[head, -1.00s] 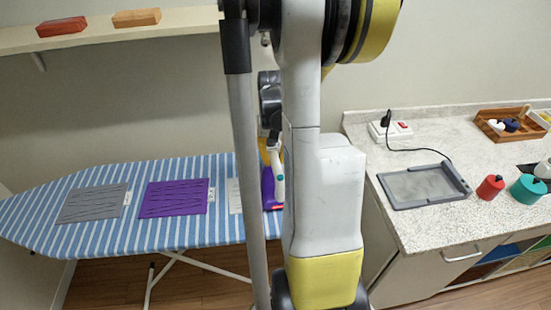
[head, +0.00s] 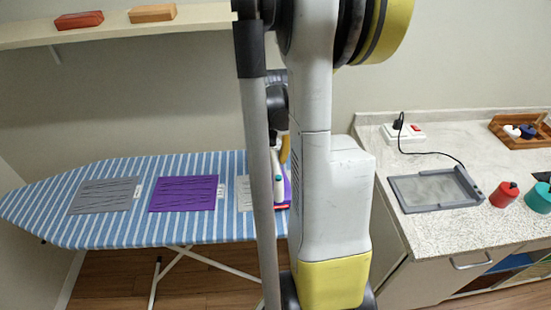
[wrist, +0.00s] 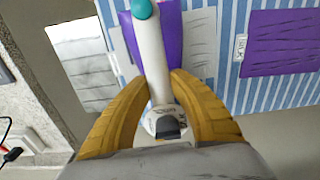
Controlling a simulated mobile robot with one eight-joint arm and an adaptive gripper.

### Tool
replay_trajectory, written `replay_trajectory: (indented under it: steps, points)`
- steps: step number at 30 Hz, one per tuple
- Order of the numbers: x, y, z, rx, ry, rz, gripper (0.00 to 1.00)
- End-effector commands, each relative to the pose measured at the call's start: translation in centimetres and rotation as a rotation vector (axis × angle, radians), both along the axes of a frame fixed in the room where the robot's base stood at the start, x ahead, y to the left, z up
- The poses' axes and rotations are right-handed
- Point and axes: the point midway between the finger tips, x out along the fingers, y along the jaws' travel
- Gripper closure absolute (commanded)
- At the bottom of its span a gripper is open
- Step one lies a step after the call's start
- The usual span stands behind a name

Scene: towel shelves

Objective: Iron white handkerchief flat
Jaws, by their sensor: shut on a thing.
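The white handkerchief (head: 243,193) lies at the right end of the striped ironing board (head: 60,235), partly hidden by my arm. In the wrist view its wrinkled surface (wrist: 201,45) shows beside the iron. The iron (wrist: 172,38) has a purple body, a white handle and a teal knob. It also shows in the head view (head: 279,188), partly behind my arm. My gripper (wrist: 161,88) has its yellow fingers closed on both sides of the handle. The iron is over the handkerchief and covers part of it; whether its sole touches the cloth is hidden.
A purple cloth (head: 183,193) and a grey cloth (head: 105,195) lie further left on the board. A counter (head: 415,230) at right holds a grey tray (head: 435,188), a power strip (head: 403,133) and red and teal containers. A shelf (head: 120,30) hangs above the board.

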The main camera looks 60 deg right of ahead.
Motion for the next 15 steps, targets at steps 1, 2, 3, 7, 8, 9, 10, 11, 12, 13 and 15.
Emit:
replay_trajectory:
  steps: [1, 2, 3, 7, 8, 9, 10, 11, 12, 13, 15]
  points:
    - [0.0, 0.0, 0.0, 0.0, 0.0, 0.0, 1.0]
    - [0.0, 0.0, 0.0, 0.0, 0.0, 0.0, 1.0]
    - [0.1, 0.0, 0.0, 0.0, 0.0, 0.0, 1.0]
    - [0.4, 0.3, 0.0, 0.0, 0.0, 0.001, 1.0]
    - [0.5, 0.4, 0.0, 0.0, 0.0, 0.001, 1.0]
    - [0.6, 0.6, 0.0, 0.0, 0.0, 0.001, 1.0]
    - [0.8, 0.7, 0.0, 0.0, 0.0, 0.001, 1.0]
    - [0.9, 0.8, 0.0, 0.0, 0.0, 0.001, 1.0]
    - [1.1, 1.0, 0.0, 0.0, 0.0, 0.001, 1.0]
    - [1.2, 1.1, 0.0, 0.0, 0.0, 0.002, 1.0]
    - [1.4, 1.3, 0.0, 0.0, 0.0, 0.002, 1.0]
